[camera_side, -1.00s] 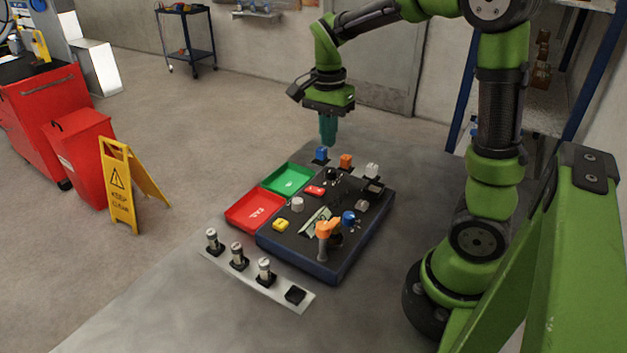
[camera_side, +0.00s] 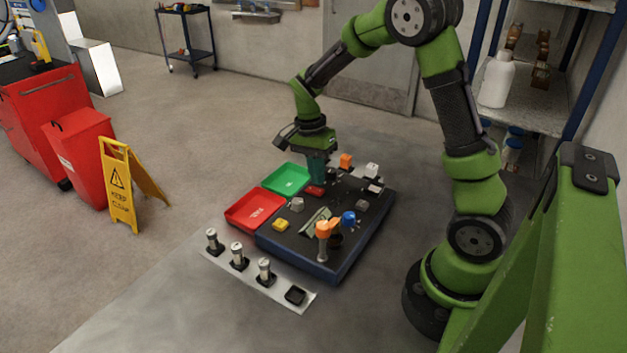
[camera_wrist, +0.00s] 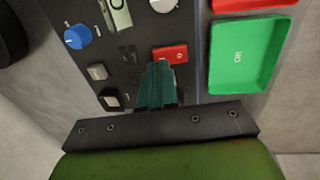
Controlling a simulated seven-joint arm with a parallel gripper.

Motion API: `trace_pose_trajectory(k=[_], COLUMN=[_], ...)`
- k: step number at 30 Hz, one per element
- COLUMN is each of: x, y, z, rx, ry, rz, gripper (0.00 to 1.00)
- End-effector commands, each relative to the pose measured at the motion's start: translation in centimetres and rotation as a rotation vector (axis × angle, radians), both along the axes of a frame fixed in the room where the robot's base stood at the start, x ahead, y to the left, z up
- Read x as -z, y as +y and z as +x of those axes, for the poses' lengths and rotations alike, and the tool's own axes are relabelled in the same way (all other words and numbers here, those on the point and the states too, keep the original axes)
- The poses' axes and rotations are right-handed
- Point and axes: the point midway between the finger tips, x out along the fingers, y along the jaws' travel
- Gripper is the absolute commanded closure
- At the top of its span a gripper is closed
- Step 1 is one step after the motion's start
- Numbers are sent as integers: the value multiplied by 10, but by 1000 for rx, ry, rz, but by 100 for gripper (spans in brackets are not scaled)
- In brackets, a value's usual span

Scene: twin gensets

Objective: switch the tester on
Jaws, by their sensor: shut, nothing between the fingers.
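The tester (camera_side: 290,248) is a dark panel with a blue-edged body on the table. On it, a red rocker-like switch (camera_side: 314,190) with a small pale mark sits near the green tray; it also shows in the wrist view (camera_wrist: 172,53). My gripper (camera_side: 316,183) is shut and empty, pointing down over the far part of the panel. In the wrist view its teal fingertips (camera_wrist: 160,66) overlap the lower left edge of the red switch. I cannot tell whether they touch it.
The green tray (camera_side: 286,180) and red tray (camera_side: 256,209) adjoin the panel's left side. A blue knob (camera_side: 348,218), an orange-handled part (camera_side: 323,229), a yellow button (camera_side: 281,225) and a white knob (camera_wrist: 163,5) stand up from the panel. A strip with several cylinders (camera_side: 238,257) lies in front.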

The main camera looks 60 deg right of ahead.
Motion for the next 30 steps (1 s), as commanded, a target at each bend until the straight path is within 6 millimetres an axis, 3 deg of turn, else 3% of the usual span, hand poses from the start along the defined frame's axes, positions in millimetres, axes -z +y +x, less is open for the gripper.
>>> trace_pose_trajectory(k=[6,30], x=[20,38], y=[0,0], z=[-3,-16], rx=[-2,-2], ry=[1,9], rz=[0,-1], gripper=[100,100])
